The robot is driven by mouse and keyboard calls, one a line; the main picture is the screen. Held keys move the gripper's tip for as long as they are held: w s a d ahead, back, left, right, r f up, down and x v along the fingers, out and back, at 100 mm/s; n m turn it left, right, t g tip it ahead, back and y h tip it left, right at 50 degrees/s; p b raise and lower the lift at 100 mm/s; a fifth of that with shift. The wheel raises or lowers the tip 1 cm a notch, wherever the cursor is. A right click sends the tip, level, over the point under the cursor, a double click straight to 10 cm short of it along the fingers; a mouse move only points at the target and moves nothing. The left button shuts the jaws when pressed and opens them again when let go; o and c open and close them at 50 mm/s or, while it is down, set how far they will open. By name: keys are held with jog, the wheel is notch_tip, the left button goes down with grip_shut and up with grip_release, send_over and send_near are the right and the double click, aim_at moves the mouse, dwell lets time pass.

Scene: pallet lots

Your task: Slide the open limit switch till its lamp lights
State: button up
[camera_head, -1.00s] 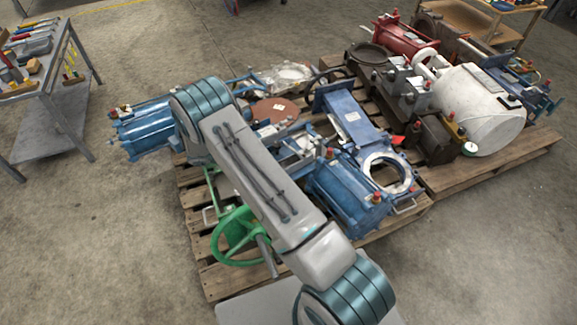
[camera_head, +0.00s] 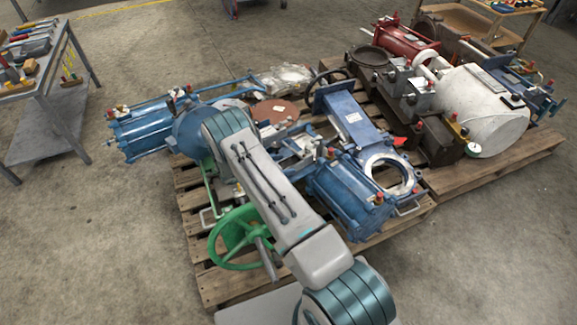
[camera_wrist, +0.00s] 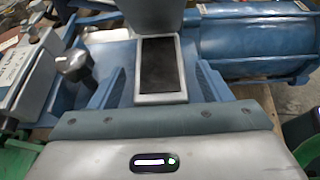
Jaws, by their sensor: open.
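The blue actuator cylinder (camera_head: 143,133) lies at the left of the near pallet, with small red-topped and brass-coloured fittings (camera_head: 123,110) on its top. I cannot tell which fitting is the open limit switch, and I see no lit lamp on any of them. A blue cylinder (camera_wrist: 255,42) also fills the upper right of the wrist view. My gripper (camera_wrist: 160,62) is open; a pale finger with a dark pad shows above its grey body, over blue metalwork. I see nothing held. In the head view my arm hides the gripper.
A green handwheel (camera_head: 237,237) stands below my arm. A blue valve with a round opening (camera_head: 388,174) and another blue cylinder (camera_head: 350,190) lie to the right. The second pallet (camera_head: 500,178) bears a white motor (camera_head: 480,108). A tool bench (camera_head: 40,100) stands at left. Concrete floor is open between.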

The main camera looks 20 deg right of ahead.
jog(key=shift+x, duration=1.45)
jog(key=c, duration=1.4)
jog(key=shift+w+a+f+b, duration=0.15)
jog(key=shift+w+b, duration=0.25)
jog(key=shift+b, duration=0.4)
jog(key=o, duration=1.4)
jog(key=p+v, duration=0.3)
jog(key=v, duration=1.1)
jog(key=shift+w, duration=0.1)
